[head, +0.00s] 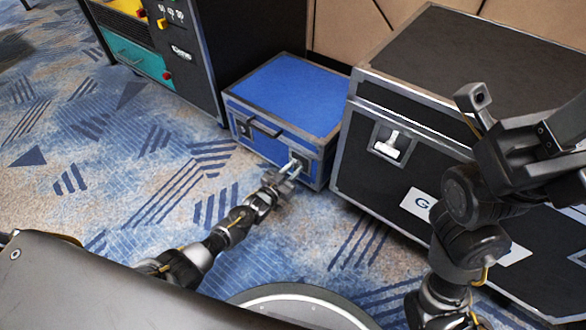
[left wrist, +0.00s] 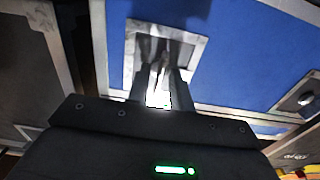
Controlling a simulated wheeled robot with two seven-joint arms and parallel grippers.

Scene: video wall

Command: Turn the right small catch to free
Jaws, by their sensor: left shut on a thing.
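The blue case (head: 290,95) with grey metal edges stands on the carpet in the middle of the head view. Its right small catch (head: 299,160) is at the right end of the front face. My left gripper (head: 291,168) reaches it from the front and is shut on it. In the left wrist view, the fingers (left wrist: 160,75) meet in front of the catch's pale metal plate (left wrist: 199,52); they hide most of the catch, so its angle is unclear. My right gripper (head: 520,125) is raised at the right, away from the blue case, its jaws unclear.
A large black case (head: 470,65) with a white latch (head: 388,146) stands close on the right. A dark rack with a teal drawer (head: 138,58) stands at the left. The blue case has a dark handle (head: 262,127). Carpet (head: 150,160) at front left is clear.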

